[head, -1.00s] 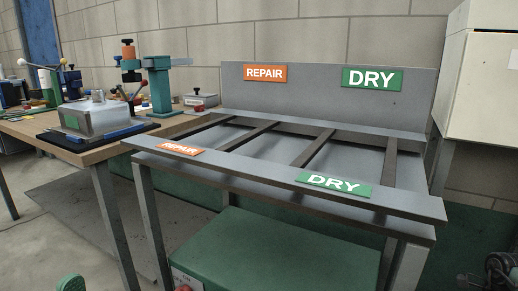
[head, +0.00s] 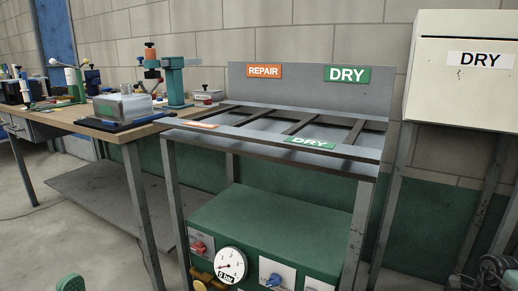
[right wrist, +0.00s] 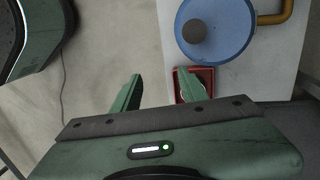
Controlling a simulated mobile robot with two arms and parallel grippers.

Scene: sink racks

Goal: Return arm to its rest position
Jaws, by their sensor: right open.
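In the right wrist view my right gripper (right wrist: 160,88) is open, with its two green fingers apart and nothing held between them. Bare grey floor shows between the fingers. The right finger overlaps the edge of a small red fitting (right wrist: 208,84) in the picture; I cannot tell whether they touch. My right gripper is not seen in the head view. My left gripper shows in neither view.
A grey rack (head: 270,142) labelled REPAIR and DRY stands above a green cabinet (head: 290,215) with a gauge (head: 230,265). A wooden workbench (head: 105,127) with tools is at left, a white DRY box (head: 463,75) at right. The right wrist view shows a blue disc (right wrist: 216,45).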

